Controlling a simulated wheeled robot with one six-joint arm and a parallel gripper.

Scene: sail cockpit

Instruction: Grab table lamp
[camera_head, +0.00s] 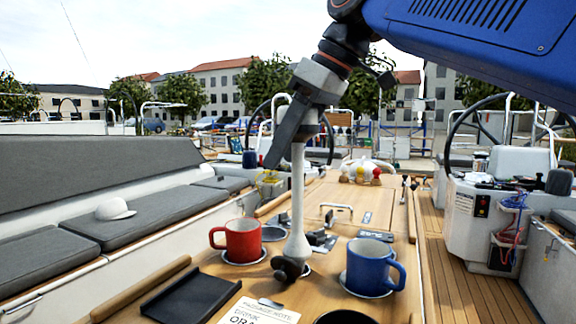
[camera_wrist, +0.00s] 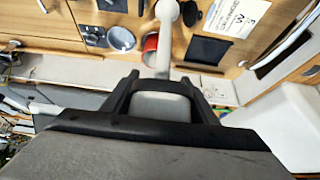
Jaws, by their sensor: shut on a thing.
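The table lamp (camera_head: 297,225) is white, with a slim stem that widens toward its lower end. It is nearly upright over the wooden table, between a red mug (camera_head: 243,241) and a blue mug (camera_head: 371,266). My gripper (camera_head: 299,140) is shut on the top of the lamp. In the wrist view the lamp (camera_wrist: 166,60) runs away from between the two dark fingers of my gripper (camera_wrist: 162,92). Dark round parts show at the lamp's lower end; I cannot tell whether they belong to it or whether the lamp touches the table.
The wooden table (camera_head: 340,236) also holds a black tray (camera_head: 190,295) and a printed paper (camera_head: 258,313). Grey cushioned benches (camera_head: 120,225) run along the left, with a white cap (camera_head: 114,209) on one. A white helm console (camera_head: 487,222) stands at the right.

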